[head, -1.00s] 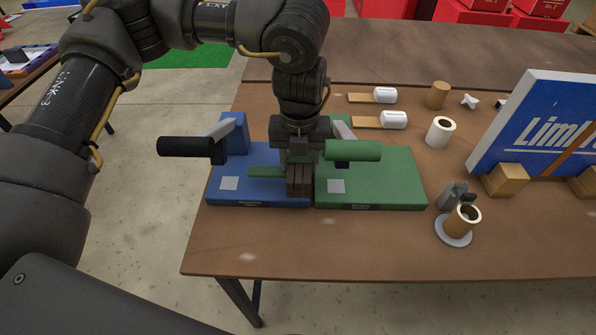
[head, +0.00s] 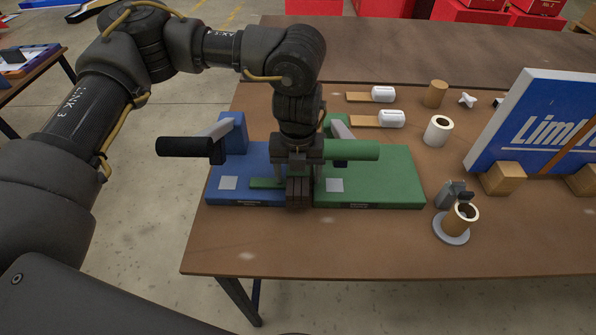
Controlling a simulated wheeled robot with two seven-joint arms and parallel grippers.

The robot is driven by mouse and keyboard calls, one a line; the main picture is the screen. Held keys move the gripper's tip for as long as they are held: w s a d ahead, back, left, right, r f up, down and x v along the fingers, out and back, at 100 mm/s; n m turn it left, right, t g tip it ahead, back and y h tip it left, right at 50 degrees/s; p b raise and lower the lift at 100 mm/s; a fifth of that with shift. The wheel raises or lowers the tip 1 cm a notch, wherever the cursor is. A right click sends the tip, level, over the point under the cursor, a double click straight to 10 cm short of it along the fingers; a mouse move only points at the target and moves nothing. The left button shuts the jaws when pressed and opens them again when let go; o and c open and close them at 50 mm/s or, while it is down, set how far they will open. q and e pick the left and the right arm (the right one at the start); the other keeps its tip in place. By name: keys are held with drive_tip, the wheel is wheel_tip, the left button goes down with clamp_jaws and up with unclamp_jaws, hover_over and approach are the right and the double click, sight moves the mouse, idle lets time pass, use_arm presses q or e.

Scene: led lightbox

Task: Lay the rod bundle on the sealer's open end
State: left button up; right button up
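My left gripper (head: 299,192) points down over the seam between a blue sealer (head: 241,164) with a black handle and a green sealer (head: 388,176) with a green handle. A green bar (head: 265,183), seemingly the rod bundle, runs sideways from the gripper's left side over the blue base. It moves with the gripper, so the fingers appear shut on it. The gripper hides its middle, and its right part is hard to tell from the green base. The bar is low over the blue base; I cannot tell whether it touches. My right gripper is not in view.
A grey holder with a tan roll (head: 460,216) stands right of the green sealer. A white roll (head: 437,130), a brown cylinder (head: 435,94) and a blue sign (head: 533,125) on wooden blocks stand farther right. The table (head: 330,246) is clear in front.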

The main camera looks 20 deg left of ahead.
use_arm(q)
wheel_tip(320, 180, up, 12)
drive_tip(key=b, duration=0.1)
drive_tip(key=shift+r, duration=0.15)
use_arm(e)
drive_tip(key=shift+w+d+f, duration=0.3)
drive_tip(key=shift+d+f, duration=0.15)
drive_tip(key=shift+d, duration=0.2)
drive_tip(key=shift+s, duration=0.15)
